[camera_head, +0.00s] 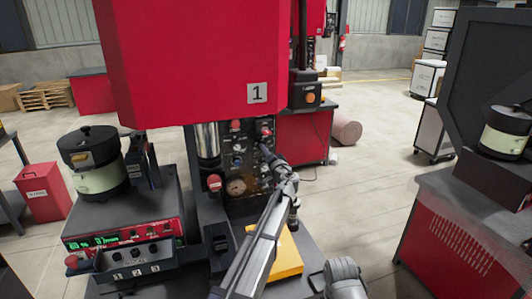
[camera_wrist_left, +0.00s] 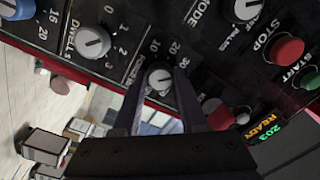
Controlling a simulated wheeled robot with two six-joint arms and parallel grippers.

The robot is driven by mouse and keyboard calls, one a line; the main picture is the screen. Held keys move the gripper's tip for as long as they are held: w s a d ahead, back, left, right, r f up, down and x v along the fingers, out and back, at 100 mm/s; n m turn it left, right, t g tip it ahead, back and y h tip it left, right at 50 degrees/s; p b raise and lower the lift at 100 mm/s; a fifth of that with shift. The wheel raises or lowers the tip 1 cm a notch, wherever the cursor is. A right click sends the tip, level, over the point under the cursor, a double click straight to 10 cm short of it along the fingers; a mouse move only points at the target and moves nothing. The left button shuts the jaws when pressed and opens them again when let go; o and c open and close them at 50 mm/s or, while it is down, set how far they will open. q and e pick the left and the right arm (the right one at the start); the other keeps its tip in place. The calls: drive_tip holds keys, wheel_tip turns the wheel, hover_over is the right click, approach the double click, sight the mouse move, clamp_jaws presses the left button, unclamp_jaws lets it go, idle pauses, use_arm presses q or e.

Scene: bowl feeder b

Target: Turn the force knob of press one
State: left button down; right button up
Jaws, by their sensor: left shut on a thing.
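Press one (camera_head: 190,60) is the tall red machine with a "1" plate, and its dark control panel (camera_head: 238,150) faces me. My left gripper (camera_head: 266,152) reaches up to the right edge of this panel. In the left wrist view the two fingers of my left gripper (camera_wrist_left: 160,90) are on either side of the force knob (camera_wrist_left: 159,77), a pale round knob with a scale of 10, 20, 30, and are shut on it. In the head view the gripper hides this knob. My right gripper is not in view.
Close by in the wrist view are the dwell knob (camera_wrist_left: 92,42), a mode knob (camera_wrist_left: 247,8), the red stop button (camera_wrist_left: 287,50) and a green start button (camera_wrist_left: 304,78). A bowl feeder (camera_head: 92,160) stands left of the press.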

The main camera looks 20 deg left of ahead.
use_arm(q)
drive_tip(key=shift+c, duration=2.2)
unclamp_jaws()
drive_tip(key=v, duration=0.8)
drive_tip(key=s+d+f+n+g+h, duration=0.1)
drive_tip(key=s+f+n+g, duration=0.2)
drive_tip(key=s+f+g, duration=0.55)
drive_tip(key=s+d+f+m+g+h, duration=0.1)
drive_tip(key=s+d+f, duration=0.3)
drive_tip(key=s, duration=0.7)
drive_tip(key=s+d+f+m+g+h, duration=0.1)
drive_tip(key=s+d+f+g+h, duration=0.2)
drive_tip(key=s, duration=0.8)
drive_tip(key=s+d+f+m+g+h, duration=0.1)
drive_tip(key=s+d+f+g+h, duration=0.1)
drive_tip(key=s+d+f+h, duration=0.2)
drive_tip(key=s+d+f, duration=0.3)
drive_tip(key=s, duration=0.4)
drive_tip(key=shift+s+d+g, duration=0.35)
